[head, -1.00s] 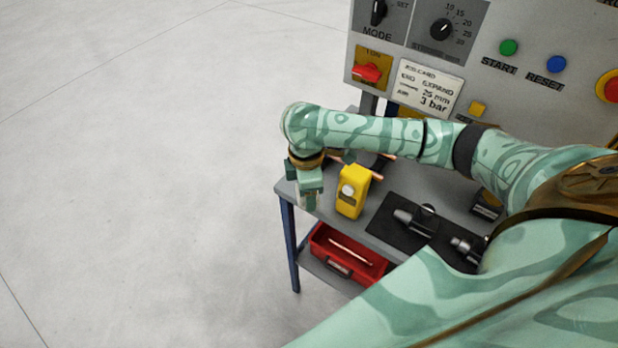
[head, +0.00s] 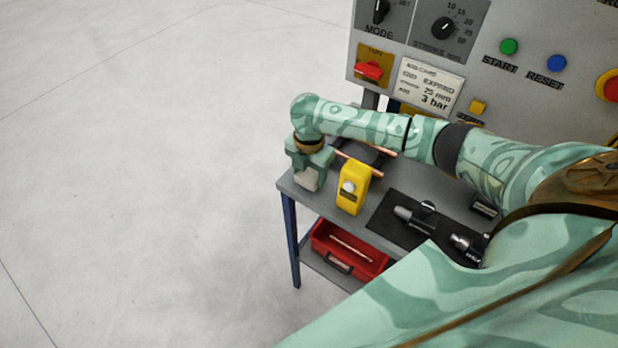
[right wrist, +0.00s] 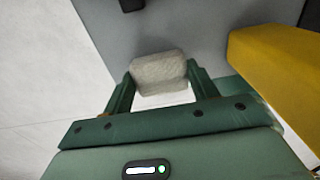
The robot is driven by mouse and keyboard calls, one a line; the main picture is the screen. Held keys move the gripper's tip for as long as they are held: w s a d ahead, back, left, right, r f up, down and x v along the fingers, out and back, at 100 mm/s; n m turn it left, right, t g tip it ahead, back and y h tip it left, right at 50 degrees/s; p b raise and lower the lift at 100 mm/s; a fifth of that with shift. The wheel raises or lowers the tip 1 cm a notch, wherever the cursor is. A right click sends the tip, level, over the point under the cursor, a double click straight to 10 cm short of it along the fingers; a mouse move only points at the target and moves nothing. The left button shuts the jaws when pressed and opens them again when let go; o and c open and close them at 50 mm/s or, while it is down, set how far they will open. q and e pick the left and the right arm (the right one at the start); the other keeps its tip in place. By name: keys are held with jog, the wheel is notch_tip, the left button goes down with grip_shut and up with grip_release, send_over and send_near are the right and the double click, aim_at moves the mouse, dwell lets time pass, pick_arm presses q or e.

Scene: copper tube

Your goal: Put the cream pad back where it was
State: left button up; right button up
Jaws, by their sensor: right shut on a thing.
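The cream pad (right wrist: 159,73) is between the two fingers of my right gripper (right wrist: 160,85) in the right wrist view. The gripper is shut on it. In the head view my right gripper (head: 309,177) is at the left end of the grey bench top (head: 375,225), with the pad (head: 307,181) showing pale at its fingers. I cannot tell whether the pad touches the bench. My left gripper is not in view.
A yellow block-like device (head: 352,190) stands close to the right of the gripper; it also shows in the right wrist view (right wrist: 275,75). A black mat (head: 385,222) with metal tools is further right. A red tray (head: 347,250) sits on the lower shelf.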

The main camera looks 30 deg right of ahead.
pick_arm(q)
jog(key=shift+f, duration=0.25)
pick_arm(e)
jog(key=shift+f, duration=0.7)
jog(key=shift+f, duration=0.1)
jog(key=o, duration=1)
jog(key=shift+o, duration=0.2)
